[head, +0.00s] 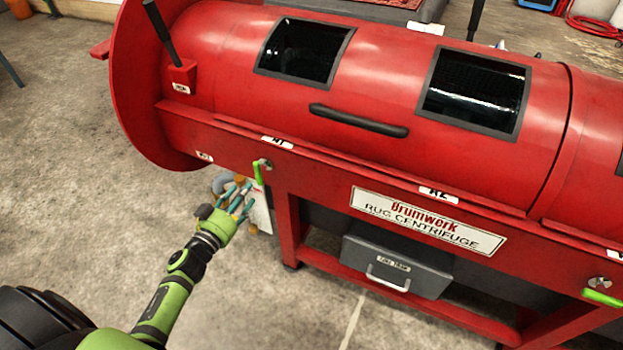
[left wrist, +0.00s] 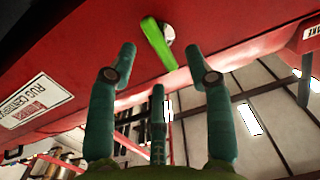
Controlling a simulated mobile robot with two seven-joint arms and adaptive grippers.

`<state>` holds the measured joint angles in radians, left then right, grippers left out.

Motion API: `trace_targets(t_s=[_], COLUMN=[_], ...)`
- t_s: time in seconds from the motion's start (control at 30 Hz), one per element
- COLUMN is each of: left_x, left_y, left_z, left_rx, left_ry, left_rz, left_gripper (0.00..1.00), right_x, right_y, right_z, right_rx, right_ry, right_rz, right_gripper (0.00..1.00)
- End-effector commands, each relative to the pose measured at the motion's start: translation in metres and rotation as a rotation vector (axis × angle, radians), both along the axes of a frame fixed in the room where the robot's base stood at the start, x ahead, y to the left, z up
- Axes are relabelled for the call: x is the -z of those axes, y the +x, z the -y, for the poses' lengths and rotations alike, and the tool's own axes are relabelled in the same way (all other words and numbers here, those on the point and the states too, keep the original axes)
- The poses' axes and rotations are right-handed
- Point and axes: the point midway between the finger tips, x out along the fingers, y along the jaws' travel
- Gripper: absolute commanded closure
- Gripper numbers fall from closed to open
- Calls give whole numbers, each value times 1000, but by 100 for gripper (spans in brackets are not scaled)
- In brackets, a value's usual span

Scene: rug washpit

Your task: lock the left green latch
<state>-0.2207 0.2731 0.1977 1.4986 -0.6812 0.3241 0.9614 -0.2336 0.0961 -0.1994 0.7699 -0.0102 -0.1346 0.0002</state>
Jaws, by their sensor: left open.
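The left green latch (head: 258,171) hangs from a round metal pivot on the front rail of the red rug centrifuge (head: 230,90), near the label N1. Its lever points down, slightly tilted. In the left wrist view the latch (left wrist: 158,43) lies ahead of the fingers, in line with the gap between the two upper ones. My left gripper (head: 238,197) is open and empty, just left of and below the latch; its fingers (left wrist: 160,68) look apart from it. My right gripper is not in view.
A second green latch (head: 603,298) lies nearly level at the far right. A black handle (head: 358,120) and two windows are on the drum. A grey drawer (head: 396,266) sits below between the red legs. The concrete floor at left (head: 70,170) is clear.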

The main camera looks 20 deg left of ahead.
Motion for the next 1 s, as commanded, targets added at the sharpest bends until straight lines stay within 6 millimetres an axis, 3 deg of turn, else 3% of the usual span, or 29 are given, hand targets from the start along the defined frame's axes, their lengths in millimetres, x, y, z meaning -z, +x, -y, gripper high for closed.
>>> trace_targets(t_s=[0.13, 0.6, 0.97, 1.0], left_x=[-20, -20, -20, -20], left_y=[9, 70, 75, 75], left_z=[-1, 5, 5, 5], left_rx=[24, 24, 23, 23], left_ry=[4, 0, 1, 1], left_rz=[53, 52, 49, 49], left_gripper=[48, 48, 48, 64], right_x=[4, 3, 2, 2], right_y=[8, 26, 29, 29], right_z=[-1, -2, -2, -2], right_rx=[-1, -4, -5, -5], right_ry=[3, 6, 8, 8], right_rz=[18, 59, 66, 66], right_gripper=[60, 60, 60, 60])
